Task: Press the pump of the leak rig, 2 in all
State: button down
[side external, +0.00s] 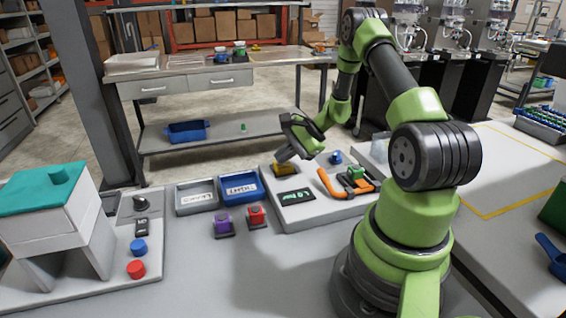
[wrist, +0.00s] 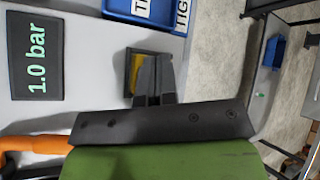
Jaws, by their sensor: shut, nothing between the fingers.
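The leak rig (side external: 325,210) is a light grey panel left of my arm's base. Its dark display (side external: 290,197) reads 1.0 bar in the wrist view (wrist: 36,55). A yellow pad in a dark square frame (side external: 291,172) sits at the rig's far left corner; it also shows in the wrist view (wrist: 135,70), partly hidden by my fingers. My gripper (side external: 281,157) is shut and empty, its fingertips right at this pad. I cannot tell whether they touch it. I cannot tell for certain that this pad is the pump.
An orange curved pipe (side external: 328,184) with a green part (side external: 356,173) and a blue knob (side external: 336,157) lie on the rig's right side. A blue labelled tray (side external: 240,188), a grey tray (side external: 196,197), a purple block (side external: 222,222) and a red block (side external: 256,215) stand left.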

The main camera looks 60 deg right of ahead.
aim_at(284, 165)
jog(key=shift+f, duration=0.4)
jog(key=shift+r, duration=0.1)
dwell(0.5)
jog(key=shift+r, duration=1.2)
jog(key=shift+r, duration=0.1)
jog(key=shift+r, duration=2.35)
